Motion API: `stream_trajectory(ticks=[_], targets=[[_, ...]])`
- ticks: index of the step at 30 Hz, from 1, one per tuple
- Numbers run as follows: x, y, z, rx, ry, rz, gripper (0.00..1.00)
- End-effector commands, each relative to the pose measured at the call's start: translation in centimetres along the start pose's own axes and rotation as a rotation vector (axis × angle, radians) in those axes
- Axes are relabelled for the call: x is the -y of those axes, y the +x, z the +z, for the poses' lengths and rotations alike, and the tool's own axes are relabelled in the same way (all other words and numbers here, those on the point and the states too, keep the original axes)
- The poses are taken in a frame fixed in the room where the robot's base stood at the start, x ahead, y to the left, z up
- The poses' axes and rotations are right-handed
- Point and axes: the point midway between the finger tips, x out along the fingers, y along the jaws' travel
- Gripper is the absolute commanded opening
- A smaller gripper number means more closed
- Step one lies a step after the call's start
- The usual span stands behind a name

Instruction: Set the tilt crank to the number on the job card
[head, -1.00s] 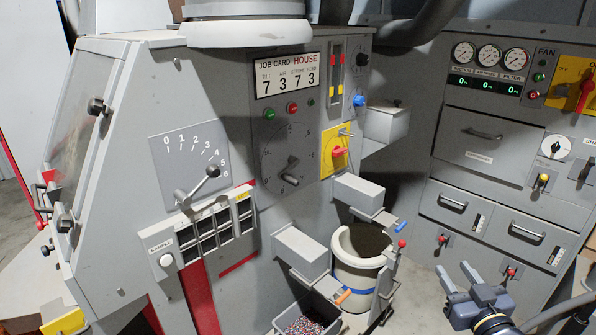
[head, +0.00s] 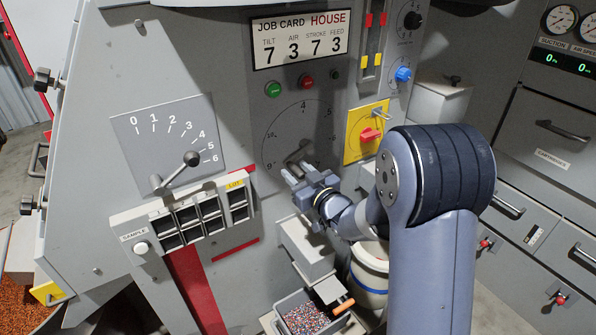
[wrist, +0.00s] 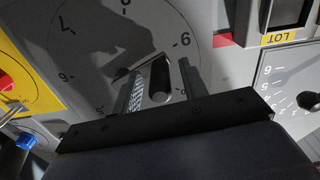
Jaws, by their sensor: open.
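The job card (head: 299,39) in the head view reads tilt 7, air 3, stroke 7, feed 3. Below it is a round numbered dial (head: 318,118) with a crank, which I take for the tilt crank. My gripper (head: 290,174) is at the lower part of this dial and hides much of the crank. In the wrist view, the dark crank handle (wrist: 160,80) stands between the two fingers of my open gripper (wrist: 160,84). I cannot tell whether either finger touches it. The number the crank points to is hidden or unclear.
A 0-to-6 scale plate (head: 170,140) with a black-knobbed lever (head: 192,158) is to the left. A yellow plate with a red knob (head: 370,135) is close on the right. Metal boxes (head: 305,250) and a bin of granules (head: 305,318) are below.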

Motion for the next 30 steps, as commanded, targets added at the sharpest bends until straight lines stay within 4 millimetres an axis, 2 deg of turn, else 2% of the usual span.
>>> stream_trajectory(ticks=[7,22,30], targets=[[0.0,0.06,0.01,0.0,0.0,0.0,0.4],[0.0,0.04,-0.01,-0.001,0.0,0.0,0.0],[-0.01,0.04,-0.01,-0.001,0.0,0.0,0.0]])
